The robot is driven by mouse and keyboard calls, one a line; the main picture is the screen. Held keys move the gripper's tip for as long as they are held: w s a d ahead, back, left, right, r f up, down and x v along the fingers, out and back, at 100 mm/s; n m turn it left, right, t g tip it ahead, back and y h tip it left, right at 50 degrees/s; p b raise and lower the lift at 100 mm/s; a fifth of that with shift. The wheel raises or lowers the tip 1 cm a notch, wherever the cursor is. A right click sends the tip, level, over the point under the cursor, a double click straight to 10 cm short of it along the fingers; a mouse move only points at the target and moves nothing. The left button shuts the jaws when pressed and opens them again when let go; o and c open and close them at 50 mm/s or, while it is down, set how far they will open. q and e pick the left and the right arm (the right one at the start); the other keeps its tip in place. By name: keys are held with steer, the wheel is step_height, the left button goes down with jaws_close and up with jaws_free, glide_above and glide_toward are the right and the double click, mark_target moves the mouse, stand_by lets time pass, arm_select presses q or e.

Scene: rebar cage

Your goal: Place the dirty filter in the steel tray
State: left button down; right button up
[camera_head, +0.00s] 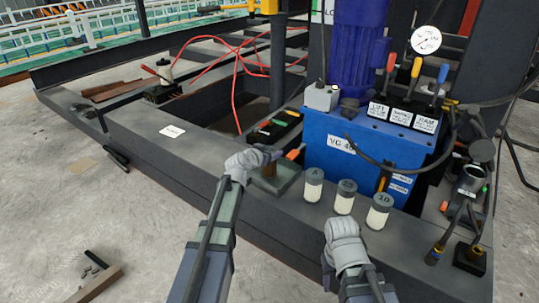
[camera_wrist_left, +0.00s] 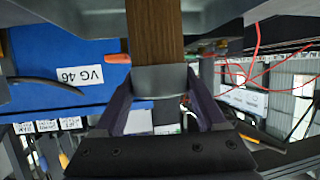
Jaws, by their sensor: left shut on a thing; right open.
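The dirty filter is a brown cylinder (camera_wrist_left: 155,35) with a grey end cap (camera_wrist_left: 160,78). My left gripper (camera_head: 268,154) is shut on it; in the left wrist view two dark fingers close around the cap. In the head view the brown filter (camera_head: 269,168) shows just below the gripper, over the small grey-green steel tray (camera_head: 288,187) on the dark ledge. I cannot tell whether its lower end touches the tray. My right gripper (camera_head: 341,228) is open, low in the head view, in front of the jars. Its fingers are mostly hidden.
Three capped jars (camera_head: 345,197) stand right of the tray, before the blue VG 46 tank (camera_head: 330,150). Levers, a gauge (camera_head: 426,40) and hoses rise behind. An orange-tipped tool (camera_head: 294,154) lies close to the left gripper. The ledge leftward holds a white label (camera_head: 172,131).

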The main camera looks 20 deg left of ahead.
arm_select(q)
steer(key=shift+f, duration=0.15)
jaws_free()
steer(key=shift+r, duration=0.3)
steer(key=p+v, duration=0.4)
steer(key=v, duration=0.8)
steer(key=shift+p, duration=0.3)
